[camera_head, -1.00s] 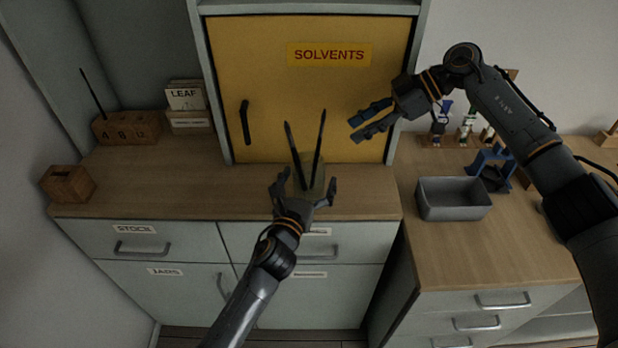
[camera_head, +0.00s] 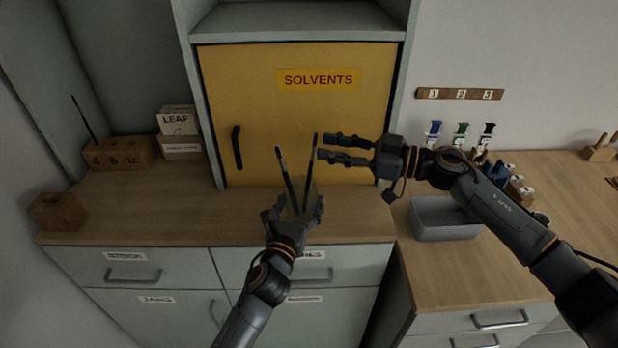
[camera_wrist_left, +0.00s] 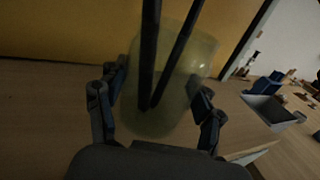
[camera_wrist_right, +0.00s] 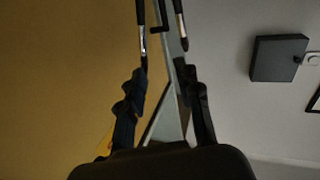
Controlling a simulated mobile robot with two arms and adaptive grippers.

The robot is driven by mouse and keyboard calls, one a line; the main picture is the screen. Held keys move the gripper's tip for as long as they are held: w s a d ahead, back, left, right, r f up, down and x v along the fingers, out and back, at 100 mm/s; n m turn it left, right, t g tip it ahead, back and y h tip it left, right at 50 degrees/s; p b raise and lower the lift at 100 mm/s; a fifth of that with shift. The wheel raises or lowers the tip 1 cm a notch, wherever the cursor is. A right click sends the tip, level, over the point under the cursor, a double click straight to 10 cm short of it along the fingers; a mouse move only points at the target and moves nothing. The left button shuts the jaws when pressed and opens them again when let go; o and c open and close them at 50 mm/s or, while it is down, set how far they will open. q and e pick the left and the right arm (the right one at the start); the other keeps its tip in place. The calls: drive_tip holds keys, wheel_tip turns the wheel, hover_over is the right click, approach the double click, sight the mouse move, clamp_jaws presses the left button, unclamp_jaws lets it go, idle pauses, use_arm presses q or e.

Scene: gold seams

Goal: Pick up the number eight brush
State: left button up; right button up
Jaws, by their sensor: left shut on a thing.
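Two dark brushes, a left one (camera_head: 286,168) and a right one (camera_head: 311,165), stand tilted in a cloudy yellowish jar (camera_head: 300,206). I cannot read a number on either. My left gripper (camera_head: 295,212) is shut around the jar; the left wrist view shows the jar (camera_wrist_left: 172,95) between its fingers. My right gripper (camera_head: 325,147) is open, its fingertips beside the right brush's upper end. The right wrist view shows both brush ends just beyond its fingertips. A wooden block (camera_head: 125,153) marked 4, 8, 12 holds one brush (camera_head: 84,119) at its left end.
A yellow SOLVENTS cabinet (camera_head: 270,115) stands close behind the jar. A wooden box (camera_head: 58,211) and a LEAF box (camera_head: 178,122) are at left. The counter between is clear.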

sight(311, 169)
drive_tip(key=s+d+f+m+t+h, duration=0.3)
drive_tip(key=s+f+m+t+h, duration=0.25)
drive_tip(key=s+m+t, duration=0.35)
drive_tip(key=shift+m+g, duration=0.3)
drive_tip(key=shift+g, duration=0.2)
drive_tip(key=x, duration=0.5)
drive_tip(key=d+x, duration=0.1)
drive_tip(key=x, duration=0.2)
drive_tip(key=shift+w+a+f, duration=0.15)
drive_tip(key=shift+w+f, duration=0.1)
drive_tip(key=shift+w, duration=0.25)
drive_tip(key=x, duration=0.5)
drive_tip(key=shift+w+r, duration=0.15)
drive_tip(key=shift+w, duration=0.2)
clamp_jaws()
